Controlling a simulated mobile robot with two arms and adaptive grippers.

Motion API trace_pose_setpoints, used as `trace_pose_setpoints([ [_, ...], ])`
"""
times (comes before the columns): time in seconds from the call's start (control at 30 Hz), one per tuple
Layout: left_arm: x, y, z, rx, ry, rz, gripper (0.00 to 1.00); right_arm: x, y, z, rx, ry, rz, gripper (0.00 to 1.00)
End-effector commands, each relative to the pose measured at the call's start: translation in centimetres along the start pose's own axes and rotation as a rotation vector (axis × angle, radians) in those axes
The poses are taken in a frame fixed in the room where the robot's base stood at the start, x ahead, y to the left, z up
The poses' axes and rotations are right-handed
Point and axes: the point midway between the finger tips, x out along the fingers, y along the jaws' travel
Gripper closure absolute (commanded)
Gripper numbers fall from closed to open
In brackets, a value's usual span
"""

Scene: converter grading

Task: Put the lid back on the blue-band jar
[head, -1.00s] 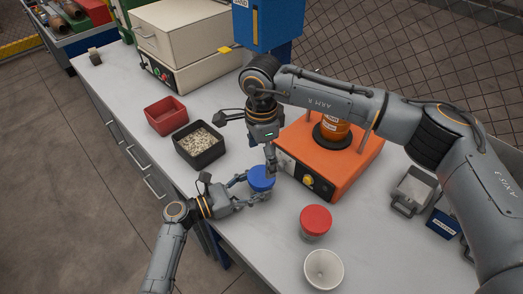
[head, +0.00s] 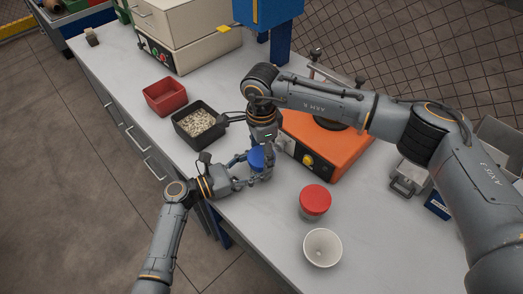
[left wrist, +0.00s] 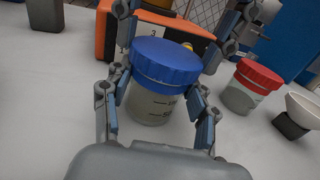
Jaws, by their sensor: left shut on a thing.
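The blue-band jar (left wrist: 150,105) is clear with dark marks and stands upright on the bench. Its blue lid (left wrist: 167,62) sits on top of it and looks level; the lid also shows in the head view (head: 256,158). I cannot tell whether it is screwed tight. My left gripper (left wrist: 158,108) is shut on the jar's body from the side. My right gripper (head: 263,170) points down from above, with fingers on both sides of the lid. Whether they press on the lid is unclear.
A red-lidded jar (head: 314,201) and a white cup (head: 322,248) stand to the right. An orange machine (head: 330,150) stands close behind. A black bin of pale pieces (head: 199,124) and a red bin (head: 171,97) lie to the left.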

Motion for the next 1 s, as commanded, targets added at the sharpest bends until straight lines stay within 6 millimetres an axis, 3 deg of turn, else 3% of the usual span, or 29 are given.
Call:
trace_pose_setpoints([
  [0.03, 0.0, -0.01, 0.01, 0.0, 0.0, 0.0, 1.0, 0.03, 0.01, 0.0, 0.0, 0.0, 0.0, 0.58],
  [0.1, 0.0, -0.01, 0.01, 0.0, 0.0, 0.0, 1.0, 0.03, 0.01, 0.0, 0.0, 0.0, 0.0, 0.68],
  [0.27, 0.0, -0.01, 0.01, 0.0, -0.001, 0.0, 1.0, 0.05, 0.02, -0.01, 0.021, 0.0, 0.001, 0.68],
  [0.37, 0.01, -0.01, 0.02, 0.0, -0.001, 0.0, 1.0, 0.07, 0.03, -0.01, 0.118, 0.0, 0.001, 0.68],
  [0.7, 0.01, -0.02, 0.03, 0.0, -0.001, -0.001, 1.0, 0.14, 0.03, 0.03, 0.709, 0.0, 0.001, 0.68],
  [0.87, 0.01, -0.02, 0.03, 0.0, -0.001, -0.001, 1.0, 0.13, 0.03, 0.02, 0.72, 0.0, 0.001, 0.68],
  [0.9, 0.01, -0.02, 0.03, 0.0, -0.001, -0.001, 1.0, 0.13, 0.03, 0.02, 0.719, 0.0, 0.001, 0.24],
  [1.0, 0.01, -0.02, 0.03, 0.0, -0.001, -0.001, 1.0, 0.12, 0.03, 0.02, 0.718, 0.0, 0.001, 0.04],
])
